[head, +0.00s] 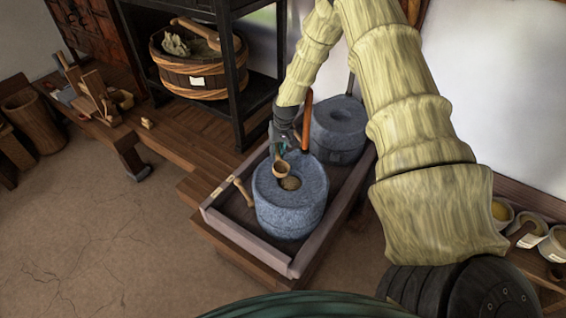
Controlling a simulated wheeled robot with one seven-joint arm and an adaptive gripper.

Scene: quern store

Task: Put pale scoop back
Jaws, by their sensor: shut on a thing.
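The pale scoop (281,168) is a small tan wooden scoop with a round bowl. My gripper (282,147), dark grey, is shut on it, and the fingers hide most of its handle. The bowl hangs just over the top of the front quern stone (291,213), beside its central hole; I cannot tell whether it touches the stone. Some brownish stuff (289,183) shows in that hole. The scoop's resting place cannot be told for sure from this view.
The quern stands in a wooden tray (245,237) with a peg-like handle (243,191) at its left. An upright orange-brown rod (307,125) and a second stone (338,128) are close to my gripper. A tub (200,78) sits on a black shelf. Small bowls (501,211) stand at right.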

